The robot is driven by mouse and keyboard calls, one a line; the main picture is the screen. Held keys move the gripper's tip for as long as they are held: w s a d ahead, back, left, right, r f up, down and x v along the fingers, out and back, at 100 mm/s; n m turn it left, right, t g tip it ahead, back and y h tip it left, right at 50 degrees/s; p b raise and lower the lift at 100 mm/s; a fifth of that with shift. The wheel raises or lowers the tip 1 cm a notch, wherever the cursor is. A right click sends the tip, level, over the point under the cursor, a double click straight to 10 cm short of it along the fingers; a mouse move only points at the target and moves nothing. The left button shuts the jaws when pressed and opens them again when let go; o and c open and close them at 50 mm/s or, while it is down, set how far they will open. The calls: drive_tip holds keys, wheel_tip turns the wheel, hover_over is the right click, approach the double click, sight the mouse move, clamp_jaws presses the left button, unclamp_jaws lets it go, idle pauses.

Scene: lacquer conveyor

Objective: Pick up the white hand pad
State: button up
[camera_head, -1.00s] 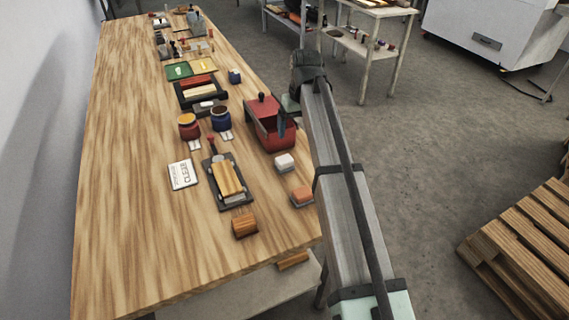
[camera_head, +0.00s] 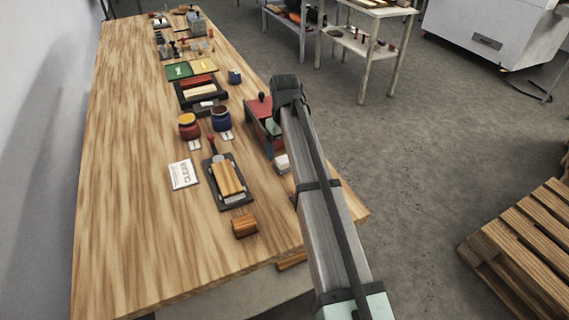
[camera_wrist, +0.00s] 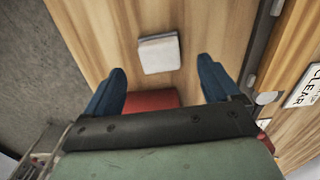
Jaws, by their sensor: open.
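The white hand pad (camera_wrist: 159,54) is a small pale block lying on the wooden table in the wrist view. It lies a little beyond the fingertips of my gripper (camera_wrist: 160,75), roughly centred between them. The blue fingers are apart with nothing between them. In the head view the white hand pad (camera_head: 282,163) shows only in part, beside my arm. My gripper is mostly hidden behind my wrist and arm in that view.
A red box (camera_head: 258,118) stands right beside the pad, and its red side (camera_wrist: 150,101) shows below my fingers. A dark tray with a wooden block (camera_head: 228,178) and a white printed card (camera_head: 183,174) lie to the left. The table's left part is bare.

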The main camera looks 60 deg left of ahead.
sight(285, 159)
drive_tip(key=shift+f, duration=2.65)
drive_tip(key=shift+d, duration=0.1)
drive_tip(key=c, duration=1)
drive_tip(key=shift+c, duration=0.2)
wheel_tip(285, 159, up, 10)
